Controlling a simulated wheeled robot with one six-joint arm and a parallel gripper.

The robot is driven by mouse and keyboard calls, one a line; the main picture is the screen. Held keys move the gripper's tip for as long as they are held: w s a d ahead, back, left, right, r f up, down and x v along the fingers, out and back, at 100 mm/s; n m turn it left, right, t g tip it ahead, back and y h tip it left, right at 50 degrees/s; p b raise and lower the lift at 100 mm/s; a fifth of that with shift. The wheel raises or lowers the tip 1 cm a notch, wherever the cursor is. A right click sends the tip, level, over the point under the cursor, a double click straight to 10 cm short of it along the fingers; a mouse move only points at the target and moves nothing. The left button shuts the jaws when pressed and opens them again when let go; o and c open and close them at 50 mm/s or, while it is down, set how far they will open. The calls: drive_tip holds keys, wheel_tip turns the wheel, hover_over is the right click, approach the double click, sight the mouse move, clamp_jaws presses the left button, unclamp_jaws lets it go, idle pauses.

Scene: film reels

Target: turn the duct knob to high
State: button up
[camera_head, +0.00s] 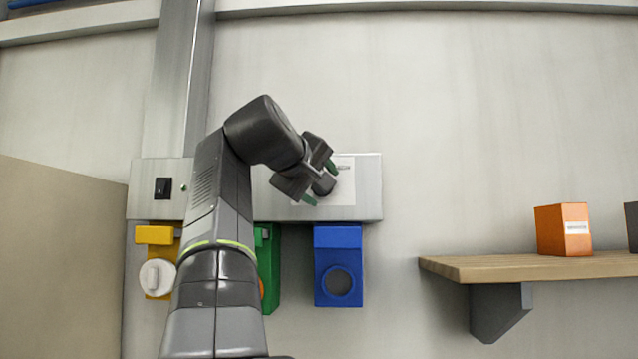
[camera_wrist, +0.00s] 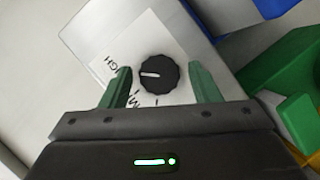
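The duct knob (camera_wrist: 158,74) is a black ridged dial on a white label plate (camera_wrist: 105,48) in the wrist view. Its white pointer line points left in that picture, roughly toward the letters "GH" at the label's edge; I cannot tell if it lines up exactly. Other lettering, starting with "M", is partly hidden behind the left finger. My gripper (camera_wrist: 159,90) is open, with one green finger on each side of the knob and visible gaps. In the head view, my gripper (camera_head: 321,184) is at the panel, and the knob shows dark between the fingers.
The grey panel (camera_head: 370,190) also carries a black switch (camera_head: 162,188) and a green light. Below hang yellow (camera_head: 155,235), green (camera_head: 272,285) and blue (camera_head: 338,240) units. A wooden shelf (camera_head: 450,264) with an orange box (camera_head: 563,230) is at right. The wall between is bare.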

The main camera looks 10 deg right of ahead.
idle(0.3)
drive_tip(key=b+v, duration=0.1)
drive_tip(key=v, duration=1.2)
drive_tip(key=shift+s+a, duration=0.25)
drive_tip(key=shift+s, duration=0.1)
drive_tip(key=shift+w+d, duration=0.1)
drive_tip(key=shift+w, duration=0.1)
drive_tip(key=p+x, duration=0.1)
drive_tip(key=x, duration=1.2)
drive_tip(key=shift+w+d, duration=0.15)
drive_tip(key=shift+d, duration=0.05)
